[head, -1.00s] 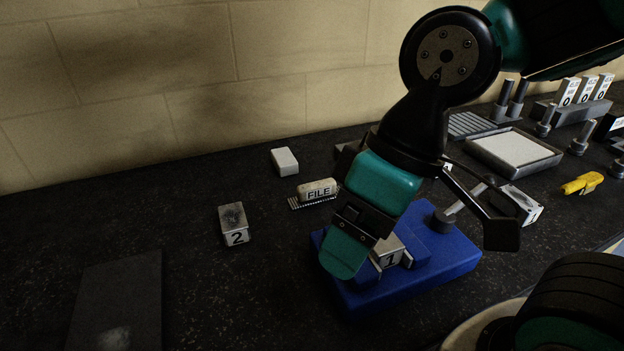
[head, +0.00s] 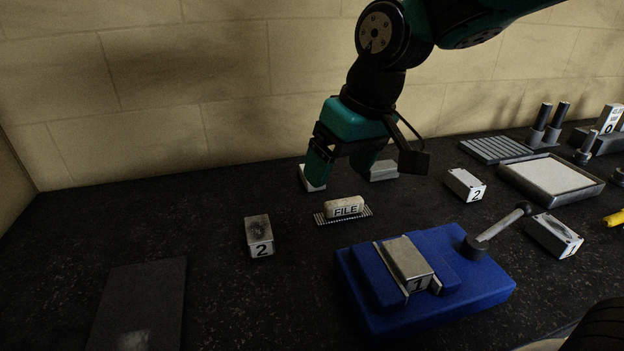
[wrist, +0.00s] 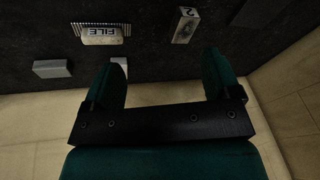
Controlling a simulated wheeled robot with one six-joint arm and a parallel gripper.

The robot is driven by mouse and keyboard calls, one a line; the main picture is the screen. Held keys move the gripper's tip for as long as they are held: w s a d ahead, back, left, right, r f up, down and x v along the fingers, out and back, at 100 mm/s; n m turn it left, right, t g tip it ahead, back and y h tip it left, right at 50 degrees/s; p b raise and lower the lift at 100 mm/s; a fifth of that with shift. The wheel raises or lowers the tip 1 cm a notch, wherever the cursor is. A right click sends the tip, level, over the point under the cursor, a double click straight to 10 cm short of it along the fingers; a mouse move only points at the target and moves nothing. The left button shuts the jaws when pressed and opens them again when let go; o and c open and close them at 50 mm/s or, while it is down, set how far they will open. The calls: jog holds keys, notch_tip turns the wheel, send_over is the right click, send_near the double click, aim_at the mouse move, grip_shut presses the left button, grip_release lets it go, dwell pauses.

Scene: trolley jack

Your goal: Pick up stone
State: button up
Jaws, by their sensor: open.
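No thing is labelled stone. Two plain pale blocks lie near the wall, and I cannot tell which one is the stone. The white block (head: 313,184) is partly hidden behind a finger of my gripper (head: 343,168). The grey-white block (head: 382,171) lies just right of it in the head view, and a pale block also shows at left in the wrist view (wrist: 53,69). My gripper is open and empty, fingers pointing down near the wall. In the wrist view the space between its fingertips (wrist: 165,62) shows only dark bench.
The FILE-marked block (head: 345,207) sits on a ridged strip in front of my gripper. A block marked 2 (head: 258,236) stands left. A blue fixture (head: 455,290) holds a block marked 1 (head: 407,262). The wall (head: 240,120) is close behind.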

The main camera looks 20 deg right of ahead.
jog(key=w+d+f+m+t+h, duration=0.1)
jog(key=w+d+f+m, duration=0.1)
jog(key=w, duration=0.9)
jog(key=w+d+f+m+t+h, duration=0.1)
jog(key=w+m+h, duration=0.1)
jog(key=w, duration=0.8)
jog(key=x, duration=0.4)
jog(key=p+x, duration=0.1)
jog(key=x, duration=0.3)
jog(key=w+p+x, duration=0.1)
jog(key=x, duration=0.3)
jog(key=shift+d+r, duration=0.1)
jog(key=shift+r, duration=0.15)
jog(key=shift+p+x, duration=1.05)
jog(key=shift+x, duration=1.9)
jog(key=shift+d+t, duration=0.15)
jog(key=shift+t, duration=0.15)
jog(key=c, duration=1.1)
jog(key=shift+c, duration=0.2)
jog(key=shift+r, duration=0.15)
notch_tip(320, 180, up, 20)
jog(key=b, duration=0.3)
